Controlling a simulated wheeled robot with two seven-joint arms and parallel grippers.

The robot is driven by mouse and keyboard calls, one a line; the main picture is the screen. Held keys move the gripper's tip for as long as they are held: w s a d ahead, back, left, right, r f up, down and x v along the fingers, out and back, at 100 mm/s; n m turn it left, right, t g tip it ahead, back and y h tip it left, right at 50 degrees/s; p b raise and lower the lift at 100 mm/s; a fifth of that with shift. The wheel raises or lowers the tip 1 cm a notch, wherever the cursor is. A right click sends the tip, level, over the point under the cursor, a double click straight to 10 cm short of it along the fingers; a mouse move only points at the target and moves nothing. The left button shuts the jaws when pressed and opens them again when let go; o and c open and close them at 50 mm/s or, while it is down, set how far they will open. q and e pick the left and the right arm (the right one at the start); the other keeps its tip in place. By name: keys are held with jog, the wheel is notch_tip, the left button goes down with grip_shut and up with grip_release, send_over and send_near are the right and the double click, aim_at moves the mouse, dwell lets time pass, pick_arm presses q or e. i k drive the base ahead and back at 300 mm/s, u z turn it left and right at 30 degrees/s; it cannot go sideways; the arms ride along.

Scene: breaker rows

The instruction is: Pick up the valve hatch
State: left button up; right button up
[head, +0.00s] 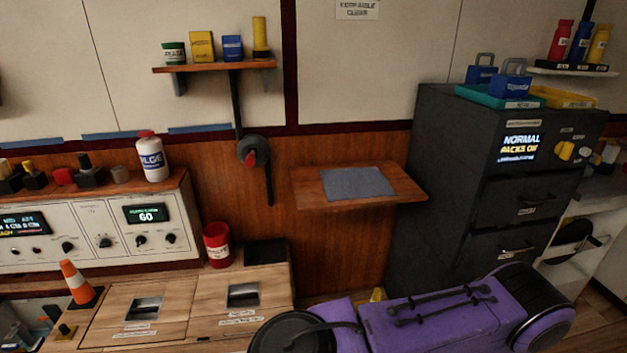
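Two wooden hatch panels lie side by side at the lower left of the head view, each with a recessed metal handle and a white label. The left panel (113,312) and the right panel (265,287) both look closed. Their labels are too small to read, so I cannot tell which one is the valve hatch.
An orange cone (77,282) stands by the left panel. A red canister (217,244) stands behind the panels. A wooden shelf (400,184) juts from the wall beside a dark cabinet (440,180).

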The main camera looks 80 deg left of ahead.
aim_at(226, 300)
jog(key=i, duration=1.15)
jog(key=u, duration=4.7)
jog(key=i, duration=1)
